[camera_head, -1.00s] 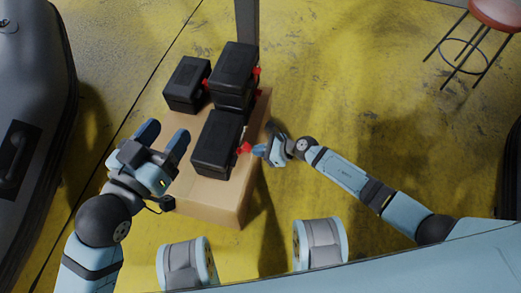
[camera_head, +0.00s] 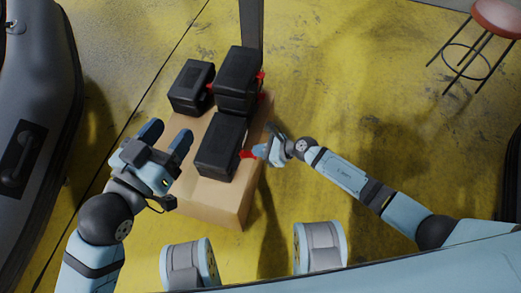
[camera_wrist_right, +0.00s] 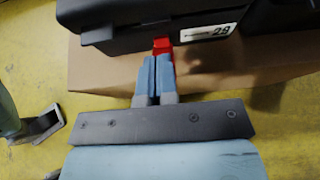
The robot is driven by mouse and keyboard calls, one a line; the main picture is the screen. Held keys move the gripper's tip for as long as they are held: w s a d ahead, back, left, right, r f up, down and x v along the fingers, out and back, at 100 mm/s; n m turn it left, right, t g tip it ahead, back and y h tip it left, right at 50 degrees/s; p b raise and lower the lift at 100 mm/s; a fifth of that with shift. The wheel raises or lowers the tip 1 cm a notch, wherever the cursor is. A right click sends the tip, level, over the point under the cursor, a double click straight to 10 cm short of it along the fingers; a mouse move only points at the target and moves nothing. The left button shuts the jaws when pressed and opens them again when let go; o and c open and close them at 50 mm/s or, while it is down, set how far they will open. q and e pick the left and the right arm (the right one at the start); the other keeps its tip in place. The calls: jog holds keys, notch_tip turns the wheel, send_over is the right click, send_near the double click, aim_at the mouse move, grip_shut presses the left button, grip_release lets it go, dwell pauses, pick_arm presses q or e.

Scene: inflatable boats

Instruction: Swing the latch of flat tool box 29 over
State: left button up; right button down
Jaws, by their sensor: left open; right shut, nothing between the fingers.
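Flat tool box 29 is a black box (camera_head: 219,147) at the front of the cardboard box top in the head view. In the right wrist view the black box (camera_wrist_right: 130,22) carries a white label reading 29. Its red latch (camera_wrist_right: 162,45) is at the tips of my right gripper (camera_wrist_right: 159,60), which is shut with nothing between its fingers; the fingertips cover part of the latch. The latch (camera_head: 247,155) also shows in the head view, beside the right fingertips (camera_head: 257,151). My left gripper (camera_head: 168,138) is open and empty, left of the tool box.
Other black boxes with red latches stand behind: one at the back left (camera_head: 191,86) and a raised one (camera_head: 237,72). They share the cardboard box (camera_head: 215,203). A grey inflatable boat (camera_head: 45,100) lies at the left, a red stool (camera_head: 497,16) at the upper right.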

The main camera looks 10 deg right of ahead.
jog(key=shift+a+r, duration=0.1)
jog(key=shift+a, duration=0.05)
jog(key=shift+w+a+r+p, duration=0.15)
jog(key=shift+a+r+p, duration=0.05)
jog(key=shift+r+p, duration=0.1)
dwell(0.5)
jog(key=f+p+v, duration=0.1)
jog(key=p+v, duration=0.1)
jog(key=v, duration=0.6)
jog(key=shift+d, duration=0.5)
dwell(0.3)
